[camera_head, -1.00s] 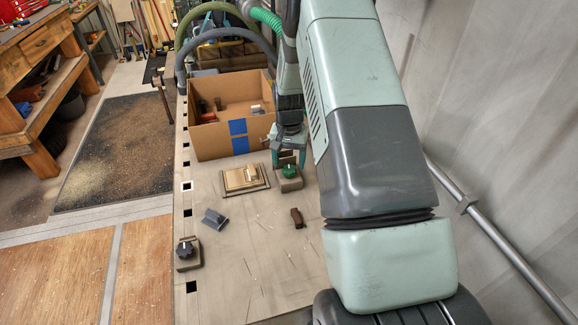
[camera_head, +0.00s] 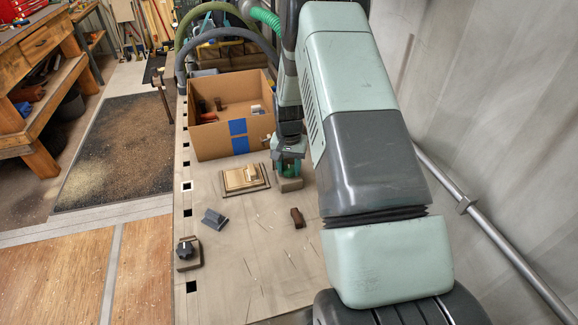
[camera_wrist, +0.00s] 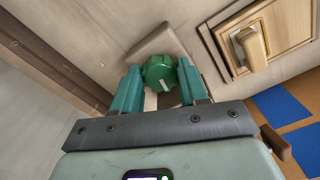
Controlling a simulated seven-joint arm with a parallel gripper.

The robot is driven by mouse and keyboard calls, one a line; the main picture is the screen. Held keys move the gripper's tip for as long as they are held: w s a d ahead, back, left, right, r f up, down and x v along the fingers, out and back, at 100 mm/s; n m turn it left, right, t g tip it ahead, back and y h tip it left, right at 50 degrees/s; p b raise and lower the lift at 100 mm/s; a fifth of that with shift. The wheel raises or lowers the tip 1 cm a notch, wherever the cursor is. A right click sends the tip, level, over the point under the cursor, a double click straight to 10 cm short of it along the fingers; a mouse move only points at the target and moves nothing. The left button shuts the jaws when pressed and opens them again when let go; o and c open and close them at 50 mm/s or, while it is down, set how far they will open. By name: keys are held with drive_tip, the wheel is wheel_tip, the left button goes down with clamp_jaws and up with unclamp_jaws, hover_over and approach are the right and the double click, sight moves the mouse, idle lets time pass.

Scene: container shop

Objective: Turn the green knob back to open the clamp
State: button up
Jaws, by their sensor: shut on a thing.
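The green knob (camera_wrist: 160,72) sits between the two teal fingers of my gripper (camera_wrist: 158,88) in the wrist view, with a pale mark on its face. My gripper (camera_head: 291,168) is shut on the knob, and in the head view its fingers mostly hide it. The knob's grey-brown base block (camera_head: 290,185) shows just below the fingers. Left of it lies a plate with a pale wooden block, the clamp by its look (camera_head: 243,178); the wrist view also shows this clamp (camera_wrist: 262,45) at upper right.
An open cardboard box (camera_head: 213,140) with blue tape stands behind the plate. A black knob on a block (camera_head: 186,252), a grey-blue bracket (camera_head: 214,219) and a dark brown piece (camera_head: 298,217) lie nearer on the table. The table between them is mostly clear.

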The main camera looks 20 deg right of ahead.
sight(289, 169)
drive_tip(key=shift+n, duration=0.8)
drive_tip(key=o, duration=1.1)
drive_tip(key=shift+c, duration=0.2)
wheel_tip(289, 169, up, 11)
